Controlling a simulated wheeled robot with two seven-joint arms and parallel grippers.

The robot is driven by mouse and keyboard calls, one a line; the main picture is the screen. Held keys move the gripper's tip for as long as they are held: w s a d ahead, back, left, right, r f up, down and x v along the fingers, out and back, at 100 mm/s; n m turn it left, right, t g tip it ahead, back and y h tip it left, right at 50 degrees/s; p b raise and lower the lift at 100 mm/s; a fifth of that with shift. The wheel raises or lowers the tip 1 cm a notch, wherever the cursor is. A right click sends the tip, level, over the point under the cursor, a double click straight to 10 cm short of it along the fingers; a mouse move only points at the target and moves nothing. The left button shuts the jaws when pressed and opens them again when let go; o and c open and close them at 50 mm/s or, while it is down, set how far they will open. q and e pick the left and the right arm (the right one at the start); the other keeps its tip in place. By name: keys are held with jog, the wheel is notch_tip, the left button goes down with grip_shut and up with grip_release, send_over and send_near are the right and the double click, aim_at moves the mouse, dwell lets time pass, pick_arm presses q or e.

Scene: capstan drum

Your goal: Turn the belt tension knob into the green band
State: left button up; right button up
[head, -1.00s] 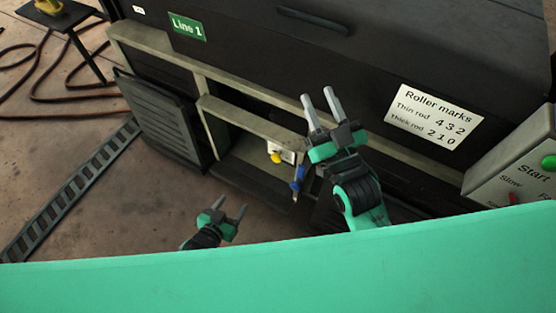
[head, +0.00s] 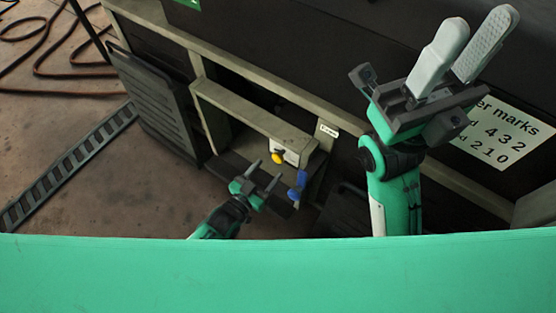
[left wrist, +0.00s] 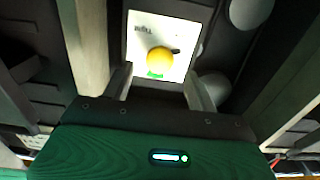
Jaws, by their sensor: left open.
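The yellow knob (head: 278,157) sits on a white plate (head: 293,149) inside the open bay of the dark machine. In the left wrist view the knob (left wrist: 160,60) is in front of the gripper. A green band (left wrist: 155,75) shows at its lower edge, and a small black mark (left wrist: 175,51) at its upper right, apart from the green. My left gripper (head: 268,171) is open and empty, just short of the knob; its fingers lie below the plate in the wrist view (left wrist: 160,88). My right gripper (head: 477,38) is open and empty, raised before the machine's front.
A blue part (head: 297,186) sits just right of my left gripper. A beige rail (head: 245,112) runs above the bay. An open dark panel (head: 152,105) stands left. A roller marks sign (head: 505,140) is partly hidden by my right gripper. A hose (head: 70,60) lies on the floor.

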aim_at(276, 160)
pick_arm(q)
jog(key=b+x, duration=0.1)
jog(key=x, duration=0.5)
jog(key=shift+w+d+b, duration=0.1)
jog(key=shift+b, duration=0.3)
jog(key=shift+c, duration=0.2)
jog(key=c, duration=0.9)
